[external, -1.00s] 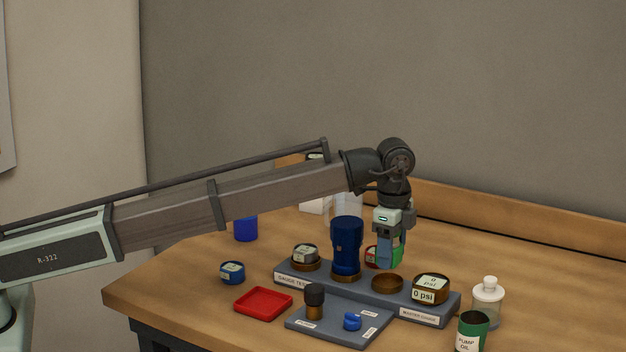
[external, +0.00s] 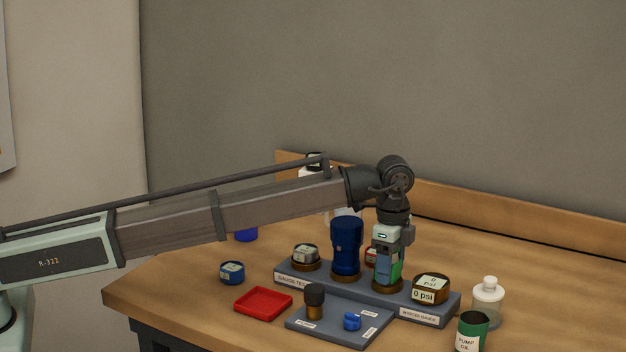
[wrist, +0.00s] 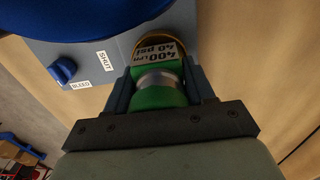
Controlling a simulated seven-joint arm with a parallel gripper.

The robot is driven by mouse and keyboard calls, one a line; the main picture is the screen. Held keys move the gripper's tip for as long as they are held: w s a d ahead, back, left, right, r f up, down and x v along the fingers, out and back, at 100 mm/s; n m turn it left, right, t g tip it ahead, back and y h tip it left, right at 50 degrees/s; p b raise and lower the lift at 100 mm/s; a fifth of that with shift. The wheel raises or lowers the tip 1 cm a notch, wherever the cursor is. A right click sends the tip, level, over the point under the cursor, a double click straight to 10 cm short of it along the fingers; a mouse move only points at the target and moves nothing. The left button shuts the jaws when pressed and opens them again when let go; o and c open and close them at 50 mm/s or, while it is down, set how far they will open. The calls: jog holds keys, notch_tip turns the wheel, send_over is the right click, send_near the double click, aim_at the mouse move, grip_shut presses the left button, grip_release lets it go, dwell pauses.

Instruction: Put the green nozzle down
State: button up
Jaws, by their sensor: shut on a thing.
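The green nozzle (external: 396,271) is between the fingers of my gripper (external: 387,278), which is shut on it. It stands upright at the brass ring socket (external: 388,288) on the grey stand (external: 410,299). Its bottom looks level with the ring; whether it rests fully inside is hard to tell. In the wrist view the green nozzle (wrist: 158,98) has a silver band and a printed label, with a finger on each side. The brass ring (wrist: 187,34) shows just beyond its far end.
A tall blue nozzle (external: 346,245) stands close left of my gripper. A 0 psi gauge (external: 430,288) sits close right. A lower grey plate with a blue knob (external: 352,321) and black-topped brass part lies in front. A red tray (external: 263,302) is front left.

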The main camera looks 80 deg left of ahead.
jog(key=o, duration=1.2)
notch_tip(320, 180, up, 13)
jog(key=shift+r, duration=0.15)
